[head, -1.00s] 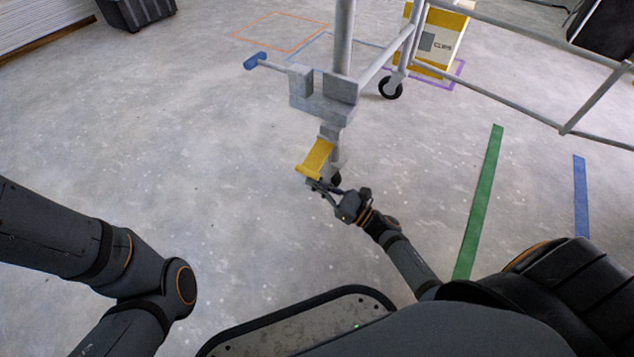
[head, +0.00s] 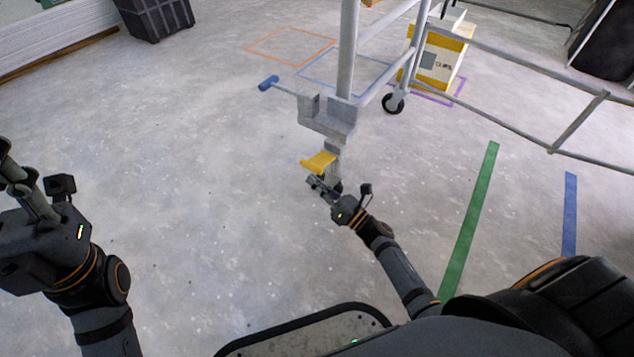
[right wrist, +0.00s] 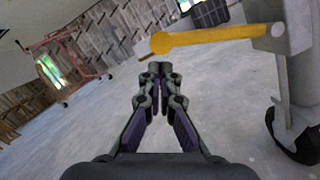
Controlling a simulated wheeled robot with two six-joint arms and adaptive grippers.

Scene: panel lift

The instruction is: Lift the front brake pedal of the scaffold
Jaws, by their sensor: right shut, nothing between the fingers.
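The yellow brake pedal (head: 318,162) sticks out to the left from the lower end of the near scaffold leg (head: 347,50), just above the caster. It is seen nearly edge-on and looks about level. My right gripper (head: 314,181) is shut and empty, with its fingertips just below the pedal. In the right wrist view the pedal (right wrist: 205,36) crosses above and beyond the shut fingertips (right wrist: 160,68); I cannot tell whether they touch it. The front caster (right wrist: 292,135) is at the right there. My left gripper (head: 25,190) is at the left edge, partly cut off, far from the scaffold.
A blue-tipped lever (head: 268,83) sticks out left from the leg's bracket. A yellow and white box (head: 440,62) stands behind the scaffold. Green tape (head: 470,220) and blue tape (head: 569,215) mark the floor at the right. The floor left of the pedal is clear.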

